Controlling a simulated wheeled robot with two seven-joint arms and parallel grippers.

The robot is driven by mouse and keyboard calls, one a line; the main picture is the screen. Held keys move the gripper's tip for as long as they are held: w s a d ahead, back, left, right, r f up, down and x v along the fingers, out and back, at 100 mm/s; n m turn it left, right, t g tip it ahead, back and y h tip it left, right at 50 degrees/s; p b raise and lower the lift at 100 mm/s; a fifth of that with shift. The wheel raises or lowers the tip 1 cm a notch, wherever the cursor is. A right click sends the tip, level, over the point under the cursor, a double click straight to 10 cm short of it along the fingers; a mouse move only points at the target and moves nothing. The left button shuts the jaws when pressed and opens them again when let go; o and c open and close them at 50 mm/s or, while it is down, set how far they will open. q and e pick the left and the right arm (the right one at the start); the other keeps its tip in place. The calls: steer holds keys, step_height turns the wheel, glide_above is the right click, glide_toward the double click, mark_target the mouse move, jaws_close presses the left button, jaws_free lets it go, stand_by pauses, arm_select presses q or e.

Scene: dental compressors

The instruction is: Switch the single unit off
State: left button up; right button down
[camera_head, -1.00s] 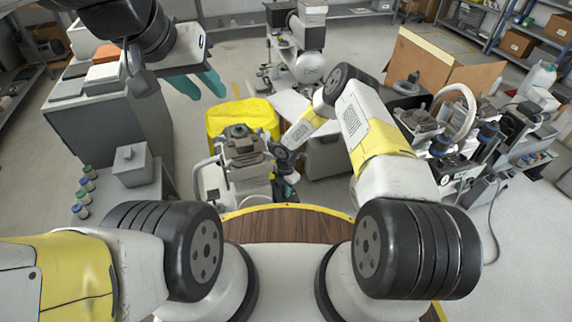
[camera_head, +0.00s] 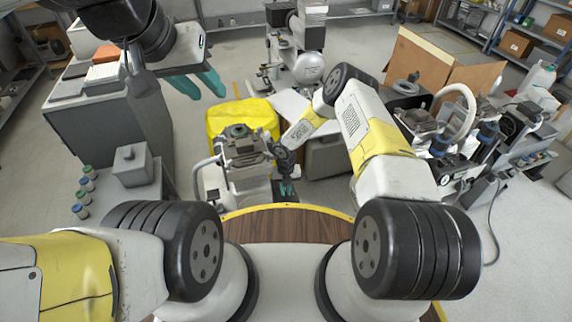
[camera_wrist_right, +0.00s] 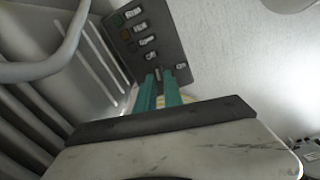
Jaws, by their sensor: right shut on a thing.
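The single unit (camera_head: 243,165) is a grey and white compressor with a dark top, standing just beyond my wooden-topped base. In the right wrist view, its dark control panel (camera_wrist_right: 148,38) carries labelled buttons and a small switch at the lower end. My right gripper (camera_head: 286,189) is beside the unit's right side. In the right wrist view, its teal fingers (camera_wrist_right: 162,78) are close together at the panel's lower end, shut on the small switch, which they mostly hide. My left gripper (camera_head: 200,84) is open and empty, raised at the upper left, away from the unit.
A yellow covered box (camera_head: 240,117) stands behind the unit. A grey cabinet (camera_head: 105,130) and a small side table with bottles (camera_head: 84,190) are at left. More compressor equipment (camera_head: 450,135) crowds the right. Open floor (camera_head: 530,235) lies at the lower right.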

steer(key=shift+w+n, duration=0.1)
steer(key=shift+n, duration=1)
steer(key=c, duration=1.5)
jaws_free()
steer(key=shift+o, duration=0.2)
